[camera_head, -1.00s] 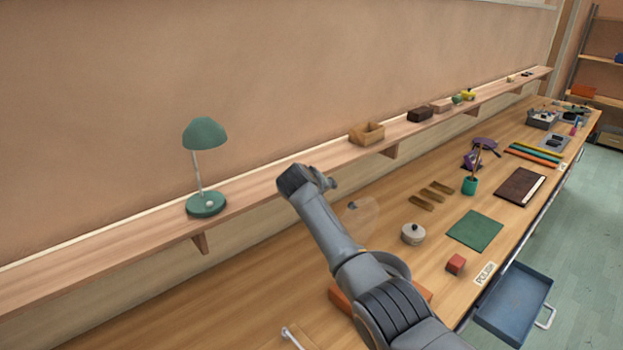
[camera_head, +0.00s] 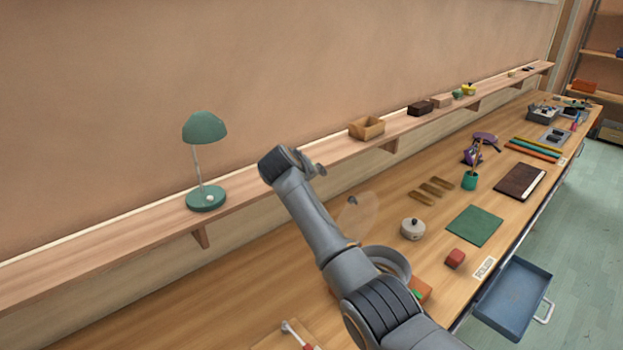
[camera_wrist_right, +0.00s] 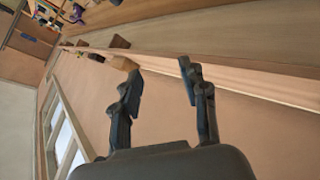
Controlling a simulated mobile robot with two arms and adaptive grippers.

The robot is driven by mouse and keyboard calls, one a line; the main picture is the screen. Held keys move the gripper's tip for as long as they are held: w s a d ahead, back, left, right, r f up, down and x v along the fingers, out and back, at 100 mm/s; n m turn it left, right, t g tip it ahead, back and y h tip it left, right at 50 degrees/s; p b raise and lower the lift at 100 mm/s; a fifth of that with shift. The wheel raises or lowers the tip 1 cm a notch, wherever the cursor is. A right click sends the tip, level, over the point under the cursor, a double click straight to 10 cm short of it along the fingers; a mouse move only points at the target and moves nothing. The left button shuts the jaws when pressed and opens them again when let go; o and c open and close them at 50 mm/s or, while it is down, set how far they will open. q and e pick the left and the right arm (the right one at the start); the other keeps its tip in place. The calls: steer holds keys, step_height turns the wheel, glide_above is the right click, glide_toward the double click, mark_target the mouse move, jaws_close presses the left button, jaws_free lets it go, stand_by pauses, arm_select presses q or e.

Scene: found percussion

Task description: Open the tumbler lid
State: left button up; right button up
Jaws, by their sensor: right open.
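A translucent round lid (camera_head: 362,212) with a small dark knob stands tilted up behind my right forearm. Below it, a grey round rim (camera_head: 396,261) and an orange base (camera_head: 421,289) show partly; I take these to be the tumbler, mostly hidden by my arm. My right gripper (camera_head: 308,164) is up and to the left of the lid, apart from it, in front of the wall shelf. In the right wrist view its fingers (camera_wrist_right: 160,78) are spread with nothing between them. My left gripper is not in view.
The wall shelf (camera_head: 270,180) with a green lamp (camera_head: 205,160) and wooden box (camera_head: 367,128) is close to my right gripper. A blue drawer (camera_head: 515,293) hangs open.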

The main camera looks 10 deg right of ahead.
steer(key=shift+r, duration=0.1)
steer(key=v, duration=1.2)
